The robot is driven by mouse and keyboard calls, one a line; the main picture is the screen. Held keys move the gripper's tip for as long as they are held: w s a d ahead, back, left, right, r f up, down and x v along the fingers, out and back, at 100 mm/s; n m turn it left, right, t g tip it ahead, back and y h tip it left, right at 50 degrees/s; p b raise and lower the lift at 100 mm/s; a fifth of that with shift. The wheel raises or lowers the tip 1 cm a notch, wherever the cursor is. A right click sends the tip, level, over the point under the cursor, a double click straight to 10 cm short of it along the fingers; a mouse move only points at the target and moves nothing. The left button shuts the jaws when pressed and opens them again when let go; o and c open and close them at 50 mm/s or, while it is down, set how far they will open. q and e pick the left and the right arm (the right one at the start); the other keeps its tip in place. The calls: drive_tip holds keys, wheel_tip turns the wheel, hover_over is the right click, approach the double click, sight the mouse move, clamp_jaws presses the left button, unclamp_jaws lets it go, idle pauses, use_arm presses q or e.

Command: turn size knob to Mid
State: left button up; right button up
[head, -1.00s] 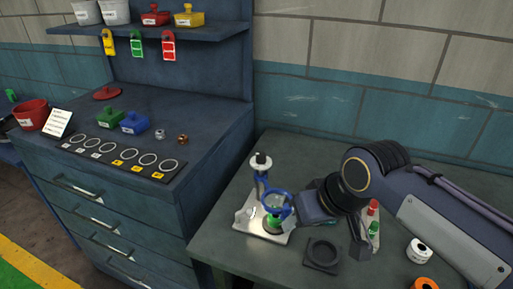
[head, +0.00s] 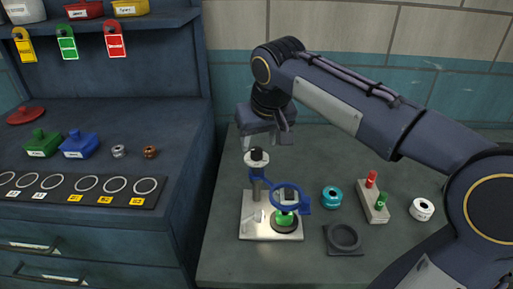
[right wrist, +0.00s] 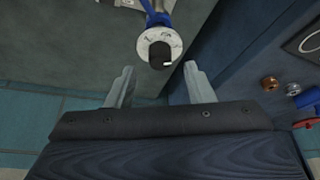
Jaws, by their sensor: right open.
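The size knob (head: 257,153) is a black cap on a round white dial (head: 250,162), on top of a post of the small capstan fixture (head: 258,228). In the right wrist view the black knob (right wrist: 160,52) shows from above, with a white mark on its edge toward the lower right. The white dial (right wrist: 148,40) carries small marks too small to read. My right gripper (head: 266,142) is open and empty, just behind and above the knob. In the right wrist view its two fingertips (right wrist: 159,72) are spread just below the knob, not touching it. My left gripper is not in view.
A blue ring (head: 287,187) and a green part (head: 285,217) sit on the fixture. A blue cabinet (head: 180,130) stands left.

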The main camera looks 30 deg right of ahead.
sight(257, 148)
drive_tip(key=shift+x, duration=1.5)
drive_tip(key=c, duration=1)
drive_tip(key=shift+r+n, duration=0.1)
drive_tip(key=shift+n, duration=0.3)
drive_tip(key=shift+d+n+y+p, duration=0.1)
drive_tip(key=shift+n+y+p, duration=0.45)
drive_tip(key=shift+n, duration=0.45)
drive_tip(key=n+y+p, duration=0.1)
drive_tip(key=n, duration=0.2)
drive_tip(key=shift+n+p, duration=0.3)
drive_tip(key=n+y+p, duration=0.1)
drive_tip(key=n, duration=0.1)
drive_tip(key=n+g+y+p, duration=0.1)
drive_tip(key=n, duration=0.2)
drive_tip(key=shift+w+d, duration=0.1)
drive_tip(key=shift+d, duration=0.1)
drive_tip(key=shift+n+g, duration=0.3)
